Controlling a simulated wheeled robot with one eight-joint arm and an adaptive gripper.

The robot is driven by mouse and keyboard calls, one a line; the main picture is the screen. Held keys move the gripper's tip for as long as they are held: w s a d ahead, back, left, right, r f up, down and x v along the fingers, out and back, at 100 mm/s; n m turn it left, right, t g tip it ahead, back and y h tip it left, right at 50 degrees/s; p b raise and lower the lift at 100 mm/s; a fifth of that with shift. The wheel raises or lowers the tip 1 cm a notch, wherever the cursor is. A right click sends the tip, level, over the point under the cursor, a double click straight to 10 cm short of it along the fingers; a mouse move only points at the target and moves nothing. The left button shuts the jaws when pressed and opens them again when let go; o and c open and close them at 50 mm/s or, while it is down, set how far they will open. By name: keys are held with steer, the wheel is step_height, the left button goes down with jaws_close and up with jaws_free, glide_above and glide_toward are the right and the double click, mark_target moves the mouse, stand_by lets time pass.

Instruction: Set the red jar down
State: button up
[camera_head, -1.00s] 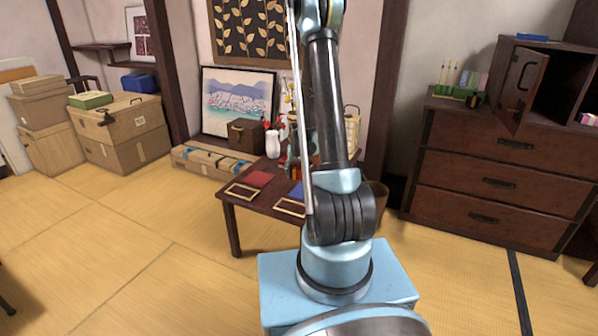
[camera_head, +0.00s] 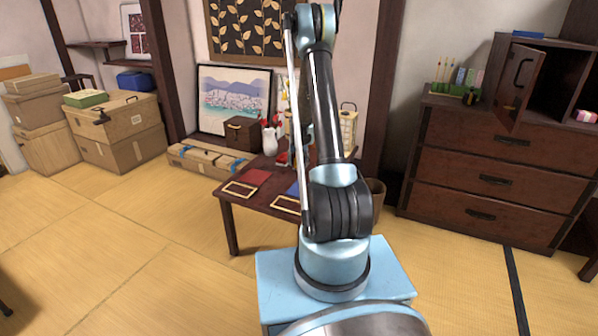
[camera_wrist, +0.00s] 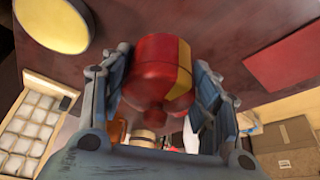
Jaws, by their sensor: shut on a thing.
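The red jar (camera_wrist: 155,68) shows in the wrist view, between the two fingers of my gripper (camera_wrist: 160,95). It is red with a yellow stripe down its right side. My gripper is shut on it, one finger on each side. The dark low table (camera_wrist: 215,28) lies beyond the jar in the wrist view; I cannot tell whether the jar touches it. In the head view the table (camera_head: 236,208) stands behind my arm, and my arm hides most of the gripper and jar.
A red sheet (camera_wrist: 292,50) and a round yellow-topped thing (camera_wrist: 52,22) flank the jar. A drawer chest (camera_head: 490,180) stands right.

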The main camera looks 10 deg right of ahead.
steer(key=shift+f, duration=2.8)
steer(key=o, duration=1.2)
